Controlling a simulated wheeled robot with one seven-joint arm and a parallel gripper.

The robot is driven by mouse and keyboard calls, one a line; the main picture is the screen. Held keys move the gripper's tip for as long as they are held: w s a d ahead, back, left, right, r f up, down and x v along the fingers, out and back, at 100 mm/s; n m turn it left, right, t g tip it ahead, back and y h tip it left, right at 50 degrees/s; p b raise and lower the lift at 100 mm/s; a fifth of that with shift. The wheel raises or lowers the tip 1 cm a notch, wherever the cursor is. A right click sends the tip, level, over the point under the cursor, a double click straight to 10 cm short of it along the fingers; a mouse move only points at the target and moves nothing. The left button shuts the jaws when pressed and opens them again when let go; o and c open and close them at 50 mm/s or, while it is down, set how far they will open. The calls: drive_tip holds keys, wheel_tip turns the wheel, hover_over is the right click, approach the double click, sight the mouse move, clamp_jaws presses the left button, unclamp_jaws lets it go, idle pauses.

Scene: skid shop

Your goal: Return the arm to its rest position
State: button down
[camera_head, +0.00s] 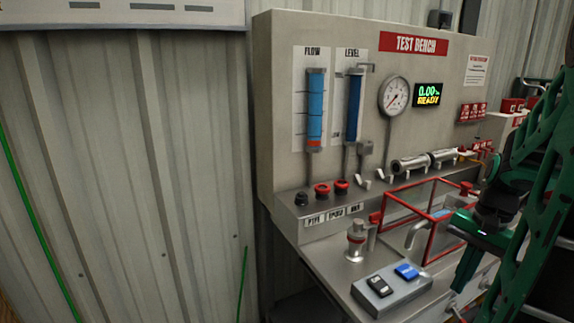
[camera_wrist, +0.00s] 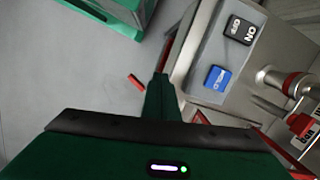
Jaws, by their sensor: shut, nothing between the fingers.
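My green arm comes in from the right edge of the head view. My gripper (camera_head: 460,284) points down in front of the test bench (camera_head: 330,240), just right of the switch box (camera_head: 393,290). In the wrist view my gripper (camera_wrist: 160,80) has its fingers together, with nothing seen between them. The switch box also shows there, with a black ON rocker (camera_wrist: 239,30) and a blue button (camera_wrist: 217,78), to the right of the fingers and apart from them.
A gauge (camera_head: 394,96) and a lit display (camera_head: 428,94) are on the panel. Bare grey floor (camera_wrist: 60,70) lies left in the wrist view.

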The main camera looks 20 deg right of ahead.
drive_tip(key=s+a+r+n+h, duration=0.1)
drive_tip(key=s+a+r+n, duration=0.1)
drive_tip(key=s+a+n, duration=0.2)
drive_tip(key=a+n, duration=0.3)
drive_tip(key=a, duration=0.5)
drive_tip(key=shift+a+n+h, duration=0.3)
drive_tip(key=shift+a+n, duration=0.1)
